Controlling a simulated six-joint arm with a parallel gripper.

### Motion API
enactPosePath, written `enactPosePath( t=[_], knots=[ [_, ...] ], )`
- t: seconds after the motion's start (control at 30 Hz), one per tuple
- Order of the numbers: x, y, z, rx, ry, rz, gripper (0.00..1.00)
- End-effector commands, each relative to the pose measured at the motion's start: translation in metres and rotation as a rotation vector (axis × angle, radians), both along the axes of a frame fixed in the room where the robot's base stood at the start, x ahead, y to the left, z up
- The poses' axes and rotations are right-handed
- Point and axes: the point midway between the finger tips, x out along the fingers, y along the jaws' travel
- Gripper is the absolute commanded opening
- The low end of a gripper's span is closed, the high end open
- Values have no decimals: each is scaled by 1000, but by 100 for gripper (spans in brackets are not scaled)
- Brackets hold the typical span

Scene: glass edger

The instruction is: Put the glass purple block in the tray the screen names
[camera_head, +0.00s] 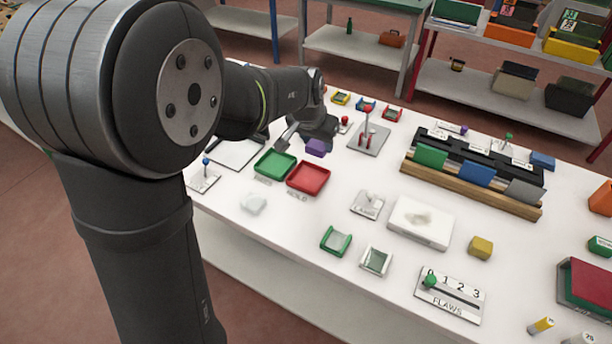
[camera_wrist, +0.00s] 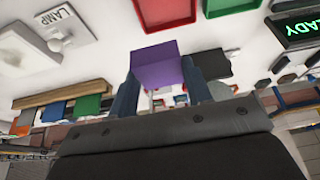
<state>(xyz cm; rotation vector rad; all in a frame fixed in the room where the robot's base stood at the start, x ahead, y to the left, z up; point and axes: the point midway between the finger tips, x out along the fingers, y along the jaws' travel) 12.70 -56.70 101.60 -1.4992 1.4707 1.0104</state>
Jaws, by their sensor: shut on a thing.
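The purple block (camera_head: 317,147) is held off the table by my gripper (camera_head: 313,142), just behind the red tray. In the wrist view the purple block (camera_wrist: 162,68) sits between the two fingers of my gripper (camera_wrist: 160,82), which is shut on it. The red tray (camera_head: 308,178), with HOLD written in front of it, and the green tray (camera_head: 274,165) stand side by side and look empty. Their edges also show in the wrist view, red (camera_wrist: 165,14) and green (camera_wrist: 230,5).
A metal stand with red parts (camera_head: 369,138) is right of the gripper. A clear piece (camera_head: 254,203), a white pad (camera_head: 419,222) and a FLAWS slider (camera_head: 449,295) lie in front. My arm hides the table's left part.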

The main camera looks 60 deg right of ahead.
Motion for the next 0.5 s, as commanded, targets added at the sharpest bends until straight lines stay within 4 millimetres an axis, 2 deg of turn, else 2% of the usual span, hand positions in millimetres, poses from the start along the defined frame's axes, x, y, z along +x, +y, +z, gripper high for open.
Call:
enactPosePath(
  t=[0.03, 0.1, 0.23, 0.37, 0.5],
  knots=[
    [-23, 8, 1, -1, 0, -11, 19],
    [-44, 17, 0, -5, 0, -12, 19],
    [-73, 31, -1, -9, 1, -16, 19],
    [-86, 38, -3, -11, 3, -15, 19],
    [-75, 37, -12, -11, 4, -10, 19]
  ],
)
